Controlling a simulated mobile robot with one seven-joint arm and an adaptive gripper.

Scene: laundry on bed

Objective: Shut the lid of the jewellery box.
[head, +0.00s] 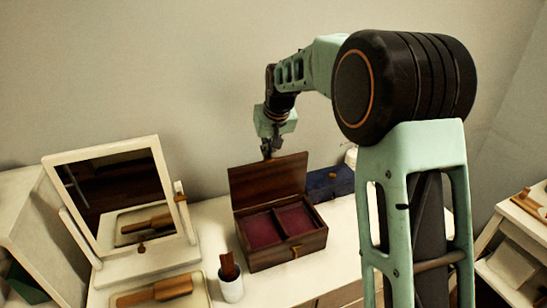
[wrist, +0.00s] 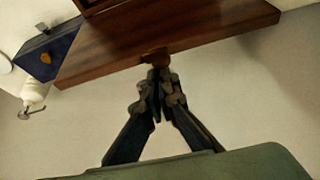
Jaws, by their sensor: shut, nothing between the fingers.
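The dark wooden jewellery box (head: 287,255) stands on the white dressing table in the head view, with two compartments lined in dark red. Its lid (head: 268,182) is open, standing up and tilted back a little. My gripper (head: 267,153) is at the lid's top edge, its tips partly hidden by the lid. In the wrist view the lid (wrist: 190,32) spans the top as a brown board with a small brass clasp (wrist: 155,57) on its edge. The gripper's closed fingertips (wrist: 158,76) are right at this clasp; I cannot tell whether they touch it. The fingers hold nothing.
A mirror (head: 118,200) stands left of the box. A brush (head: 155,292) on a tray and a white cup (head: 231,286) with a wooden item are in front of it. A dark blue box (head: 330,184) sits behind right. The wall is close behind.

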